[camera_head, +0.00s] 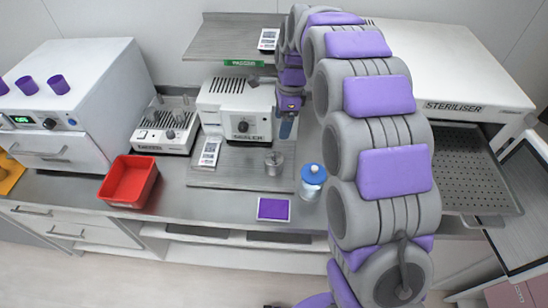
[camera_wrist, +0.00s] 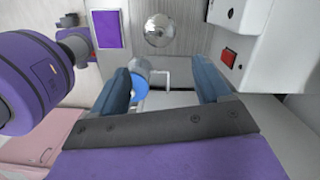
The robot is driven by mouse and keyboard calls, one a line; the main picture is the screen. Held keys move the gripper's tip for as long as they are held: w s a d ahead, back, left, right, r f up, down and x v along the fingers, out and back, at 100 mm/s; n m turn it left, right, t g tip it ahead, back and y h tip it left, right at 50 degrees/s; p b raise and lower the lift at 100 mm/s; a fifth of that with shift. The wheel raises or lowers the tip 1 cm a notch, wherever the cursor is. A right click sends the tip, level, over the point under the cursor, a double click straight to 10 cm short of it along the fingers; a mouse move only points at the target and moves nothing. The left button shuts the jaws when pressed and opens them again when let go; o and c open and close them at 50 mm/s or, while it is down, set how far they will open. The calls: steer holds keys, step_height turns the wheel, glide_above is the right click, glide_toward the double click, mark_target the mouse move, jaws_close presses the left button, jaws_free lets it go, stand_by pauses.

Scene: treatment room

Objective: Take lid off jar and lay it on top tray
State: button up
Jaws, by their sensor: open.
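The jar (camera_head: 309,191) stands on the counter near its front edge, its blue lid (camera_head: 313,171) on top with a small knob. In the wrist view the blue lid (camera_wrist: 139,84) shows between the fingers, close to the left one, which partly hides it. My gripper (camera_head: 286,130) is open and empty, pointing down behind and left of the jar in the head view; its spread fingers also show in the wrist view (camera_wrist: 160,68). A perforated metal tray (camera_head: 466,178) sticks out of the steriliser at right; I cannot tell whether it is the top tray.
A metal cup (camera_head: 274,162) stands left of the jar, with a purple pad (camera_head: 273,209) in front. The sealer (camera_head: 236,108) is behind. A red bin (camera_head: 129,181) sits farther left. The steriliser (camera_head: 460,75) and its open door (camera_head: 530,200) stand right. A shelf (camera_head: 232,37) hangs above.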

steer(key=b, duration=0.2)
glide_above(275, 153)
steer(key=f, duration=0.8)
steer(key=shift+w+d+f, duration=0.15)
steer(key=shift+d+f, duration=0.15)
steer(key=shift+d, duration=0.1)
steer(key=f, duration=0.2)
steer(key=a+f+b, duration=0.1)
steer(key=f, duration=0.2)
steer(key=shift+c, duration=0.3)
steer(key=shift+s+d, duration=0.1)
steer(key=shift+s, duration=0.1)
steer(key=c, duration=1.2)
steer(key=shift+o, duration=0.2)
